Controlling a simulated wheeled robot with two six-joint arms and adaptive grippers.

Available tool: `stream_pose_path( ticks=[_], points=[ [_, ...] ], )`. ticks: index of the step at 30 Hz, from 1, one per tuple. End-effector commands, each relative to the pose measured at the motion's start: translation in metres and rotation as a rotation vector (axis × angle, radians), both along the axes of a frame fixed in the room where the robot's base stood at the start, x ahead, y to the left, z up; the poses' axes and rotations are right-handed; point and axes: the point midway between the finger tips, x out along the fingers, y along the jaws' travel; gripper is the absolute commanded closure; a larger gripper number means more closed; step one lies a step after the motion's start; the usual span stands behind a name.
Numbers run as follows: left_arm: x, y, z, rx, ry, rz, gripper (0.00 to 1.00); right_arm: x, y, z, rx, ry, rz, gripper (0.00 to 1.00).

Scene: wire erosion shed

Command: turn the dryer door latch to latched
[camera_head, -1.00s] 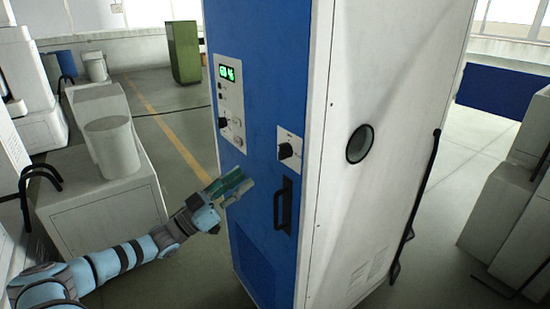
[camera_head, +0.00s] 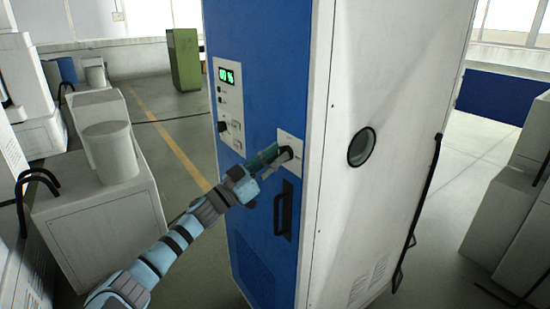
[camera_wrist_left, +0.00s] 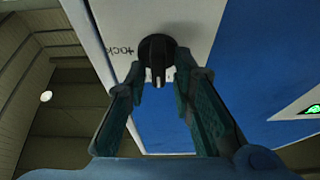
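The dryer (camera_head: 262,75) is a tall cabinet with a blue front and a white side. Its door latch is a black knob (camera_head: 286,154) on a small white plate (camera_head: 293,138), above a black door handle (camera_head: 283,207). My left gripper (camera_head: 270,156) is at the latch plate in the head view. In the left wrist view the knob (camera_wrist_left: 157,55) sits at the far end of the gap between the open fingers of my left gripper (camera_wrist_left: 160,85). I cannot tell whether the fingers touch it. My right gripper is not in view.
A control panel (camera_head: 229,105) with a green display is left of the latch. White machines (camera_head: 100,180) stand on the left, a green cabinet (camera_head: 184,58) stands behind, and grey-white blocks (camera_head: 510,220) are at right. Floor with a yellow line lies between.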

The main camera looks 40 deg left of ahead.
Motion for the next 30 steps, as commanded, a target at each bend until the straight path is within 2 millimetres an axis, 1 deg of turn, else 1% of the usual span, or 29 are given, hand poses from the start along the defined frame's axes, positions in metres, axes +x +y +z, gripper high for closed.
stream_pose_path(
  ticks=[1, 3, 11, 17, 23, 30],
  points=[
    [-0.0002, -0.0006, 0.0001, 0.000, -0.001, -0.002, 0.91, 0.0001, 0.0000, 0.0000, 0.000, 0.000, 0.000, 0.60],
    [-0.0003, -0.0008, 0.0001, 0.001, -0.001, -0.003, 1.00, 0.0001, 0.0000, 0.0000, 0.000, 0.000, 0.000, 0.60],
    [-0.0003, -0.0004, 0.0002, 0.005, -0.002, -0.002, 1.00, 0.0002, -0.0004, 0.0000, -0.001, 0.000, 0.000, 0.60],
    [-0.0003, 0.0002, -0.0003, 0.043, -0.013, -0.001, 1.00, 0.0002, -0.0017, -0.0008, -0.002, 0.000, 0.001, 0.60],
    [-0.0002, 0.0007, 0.0002, 0.143, -0.044, 0.000, 1.00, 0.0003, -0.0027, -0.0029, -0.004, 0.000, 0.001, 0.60],
    [0.0000, 0.0010, 0.0001, 0.335, -0.102, 0.001, 1.00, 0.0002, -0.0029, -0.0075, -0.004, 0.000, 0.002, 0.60]
  ],
)
